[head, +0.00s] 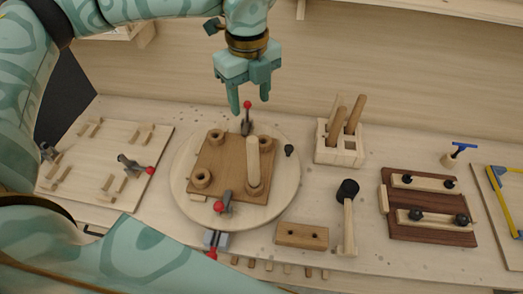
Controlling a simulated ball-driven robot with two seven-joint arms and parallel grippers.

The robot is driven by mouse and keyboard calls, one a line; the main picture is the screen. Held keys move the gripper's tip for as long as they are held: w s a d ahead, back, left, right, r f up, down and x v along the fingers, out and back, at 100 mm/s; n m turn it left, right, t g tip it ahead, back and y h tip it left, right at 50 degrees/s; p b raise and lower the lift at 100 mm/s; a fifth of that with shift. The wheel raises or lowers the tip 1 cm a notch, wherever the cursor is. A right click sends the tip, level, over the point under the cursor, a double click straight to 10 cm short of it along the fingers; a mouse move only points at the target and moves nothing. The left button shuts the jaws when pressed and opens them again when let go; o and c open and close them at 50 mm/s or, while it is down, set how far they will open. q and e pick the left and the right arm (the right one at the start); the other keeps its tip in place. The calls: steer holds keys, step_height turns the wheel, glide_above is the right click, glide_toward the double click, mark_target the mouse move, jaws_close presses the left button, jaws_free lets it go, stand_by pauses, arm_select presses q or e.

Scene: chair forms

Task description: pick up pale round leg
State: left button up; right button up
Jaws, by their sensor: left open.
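A pale round leg (253,160) stands upright in a socket at the right front corner of a brown square seat board (228,168). The board's other corners carry round sockets with no leg in them. Two darker tan round legs, one on the left (335,125) and one on the right (356,114), lean in a pale slotted block (340,153) to the right. My left gripper (249,105) is open and empty, pointing down above the back of the board, apart from every leg. My right gripper is not in view.
The seat board lies on a pale round turntable (285,185) with red-knobbed clamps at back (247,120) and front (224,203). A mallet (347,210), a drilled wood block (302,236) and a dark board with strips (432,230) lie right. A pegged panel (105,165) lies left.

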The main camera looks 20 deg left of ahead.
mark_target(252, 139)
arm_select(q)
step_height(252, 139, down, 10)
steer(key=shift+s+r+p, duration=0.1)
steer(key=shift+p, duration=0.7)
steer(key=shift+f, duration=0.65)
step_height(252, 139, down, 5)
steer(key=shift+r+p, duration=0.1)
steer(key=shift+p, duration=0.7)
jaws_close()
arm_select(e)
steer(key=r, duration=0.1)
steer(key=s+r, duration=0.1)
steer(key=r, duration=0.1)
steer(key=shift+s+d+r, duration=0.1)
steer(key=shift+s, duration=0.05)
